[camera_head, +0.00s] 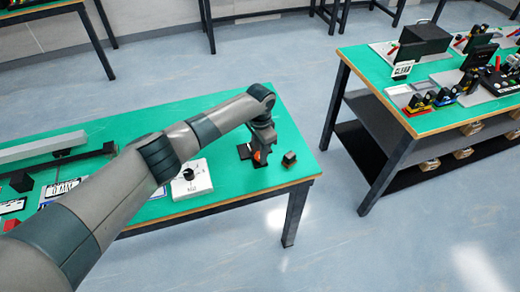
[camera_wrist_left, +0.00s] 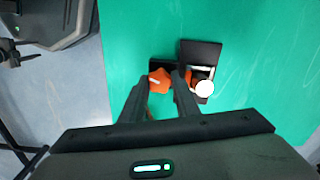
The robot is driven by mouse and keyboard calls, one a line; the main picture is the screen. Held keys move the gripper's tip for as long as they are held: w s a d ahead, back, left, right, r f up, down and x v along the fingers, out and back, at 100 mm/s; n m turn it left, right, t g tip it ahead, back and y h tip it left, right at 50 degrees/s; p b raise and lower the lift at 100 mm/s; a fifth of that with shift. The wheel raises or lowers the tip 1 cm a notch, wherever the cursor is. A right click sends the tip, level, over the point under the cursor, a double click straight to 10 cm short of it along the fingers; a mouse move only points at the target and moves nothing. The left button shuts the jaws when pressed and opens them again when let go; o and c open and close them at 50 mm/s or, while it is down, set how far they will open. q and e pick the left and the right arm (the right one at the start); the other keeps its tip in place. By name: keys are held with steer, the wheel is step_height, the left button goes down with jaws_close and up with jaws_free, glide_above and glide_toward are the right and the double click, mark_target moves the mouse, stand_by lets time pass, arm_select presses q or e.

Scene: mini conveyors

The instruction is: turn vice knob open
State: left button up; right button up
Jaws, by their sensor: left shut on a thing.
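The vice is a small dark block with an orange knob, near the right end of the green table. Its dark body (camera_head: 244,151) shows left of my gripper in the head view, and the orange knob (camera_head: 257,156) shows at the fingertips. In the left wrist view the orange knob (camera_wrist_left: 159,80) sits between the two fingers, beside the dark vice body (camera_wrist_left: 201,52) and a white round part (camera_wrist_left: 205,88). My left gripper (camera_head: 261,152) points down and is shut on the orange knob. The fingers hide part of the vice. My right gripper is not in view.
A small dark block (camera_head: 289,158) stands near the table's right corner. A white box with a black knob (camera_head: 192,180) stands left of the vice. A grey rail (camera_head: 40,147) lies at the left. A second table (camera_head: 400,115) with several devices stands right, across a floor gap.

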arm_select(q)
steer(key=n, duration=0.1)
steer(key=n+p, duration=0.2)
steer(key=shift+r+n, duration=0.25)
steer(key=shift+n, duration=0.15)
steer(key=n+p, duration=0.2)
steer(key=n, duration=0.1)
steer(key=shift+n+p, duration=0.3)
steer(key=n+p, duration=0.1)
steer(key=n, duration=0.2)
steer(key=shift+w+n+p, duration=0.1)
steer(key=shift+n+p, duration=0.2)
steer(key=shift+p, duration=0.05)
steer(key=shift+f+n+p, duration=0.1)
steer(key=shift+n+p, duration=0.4)
steer(key=shift+n, duration=0.9)
steer(key=shift+w, duration=0.1)
steer(key=o, duration=0.8)
steer(key=shift+c, duration=0.2)
